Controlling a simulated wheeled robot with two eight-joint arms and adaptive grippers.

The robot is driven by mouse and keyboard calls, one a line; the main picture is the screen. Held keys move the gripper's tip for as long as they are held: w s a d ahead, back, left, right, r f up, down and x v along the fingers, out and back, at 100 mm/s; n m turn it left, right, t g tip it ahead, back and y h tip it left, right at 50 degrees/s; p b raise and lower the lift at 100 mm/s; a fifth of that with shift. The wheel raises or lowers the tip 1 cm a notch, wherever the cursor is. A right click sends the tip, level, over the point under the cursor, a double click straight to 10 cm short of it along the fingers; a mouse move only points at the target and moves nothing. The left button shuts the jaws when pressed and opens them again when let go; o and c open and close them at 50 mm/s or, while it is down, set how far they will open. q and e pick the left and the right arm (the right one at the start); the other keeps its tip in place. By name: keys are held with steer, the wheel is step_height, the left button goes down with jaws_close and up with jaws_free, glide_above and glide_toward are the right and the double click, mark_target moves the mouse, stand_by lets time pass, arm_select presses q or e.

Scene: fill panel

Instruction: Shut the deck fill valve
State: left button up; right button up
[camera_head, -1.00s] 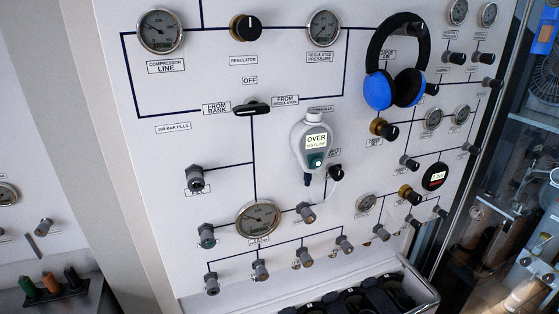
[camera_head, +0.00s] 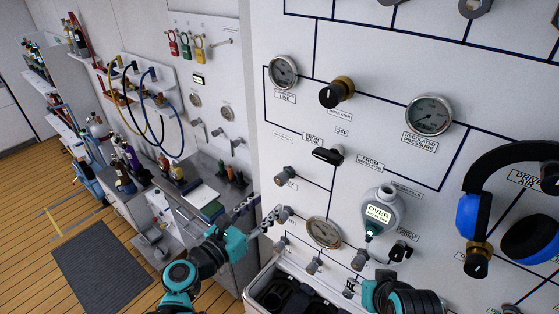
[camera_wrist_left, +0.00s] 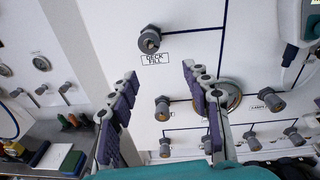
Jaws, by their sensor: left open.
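The deck fill valve is a grey knob (camera_wrist_left: 150,38) on the white panel, above its "DECK FILL" label (camera_wrist_left: 155,58) in the left wrist view. In the head view the knob (camera_head: 286,175) stands left of the panel's centre, below the selector lever. My left gripper (camera_head: 264,207) is open and empty, a little below the knob in the picture. In the left wrist view its two fingers (camera_wrist_left: 160,72) are spread wide, with the knob beyond the tips and apart from them.
A gauge (camera_head: 324,232) and several other knobs sit close below the valve. A hanging grey device (camera_head: 383,205) and blue headphones (camera_head: 470,215) are to the right. A black-lined tray (camera_head: 262,275) juts out below. A workbench (camera_head: 235,190) stands to the left.

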mark_target(278, 181)
arm_select(q)
steer(key=w+d+n, duration=0.1)
steer(key=w, duration=0.1)
steer(key=w+d+r+n, duration=0.1)
steer(key=w, duration=0.2)
steer(key=w+d+r, duration=0.1)
steer(key=w, duration=0.1)
steer(key=shift+w+r+n+t, duration=0.1)
steer(key=shift+w+n+t, duration=0.1)
steer(key=shift+n+t, duration=0.2)
jaws_close()
